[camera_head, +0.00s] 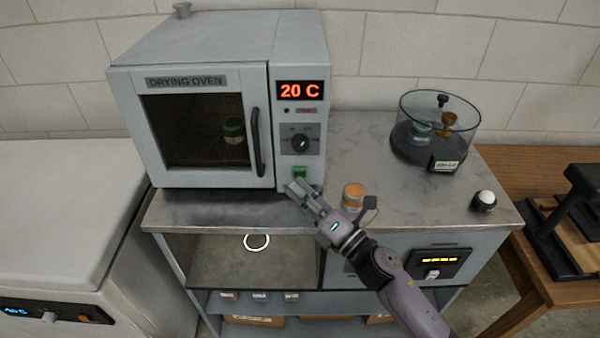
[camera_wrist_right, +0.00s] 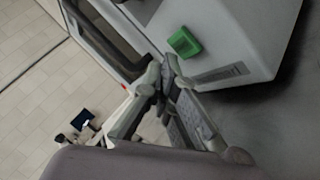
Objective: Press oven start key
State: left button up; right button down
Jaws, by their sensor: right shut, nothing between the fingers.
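The drying oven (camera_head: 200,110) is a grey box with a shut door, standing on the bench at the left. Its display (camera_head: 302,90) reads 20 C in red. The green key (camera_head: 300,172) is at the bottom of its control panel; it also shows in the right wrist view (camera_wrist_right: 184,42). My right gripper (camera_head: 293,189) is shut and empty, just below and in front of the green key. In the right wrist view its fingertips (camera_wrist_right: 168,68) are near the key with a small gap. My left gripper is not in view.
An orange-lidded jar (camera_head: 353,195) stands on the bench close to my right gripper. A glass desiccator (camera_head: 434,130) and a small white-topped item (camera_head: 484,200) stand further right. A white cabinet (camera_head: 70,210) is at the left. The bench top (camera_head: 360,140) behind the jar is clear.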

jog(key=shift+w, duration=0.1)
jog(key=shift+w, duration=0.35)
jog(key=shift+w, duration=0.45)
dwell(0.9)
jog(key=shift+s, duration=0.9)
jog(key=shift+s, duration=0.1)
jog(key=shift+s, duration=0.3)
jog(key=shift+s+p, duration=0.3)
jog(key=shift+s, duration=1.8)
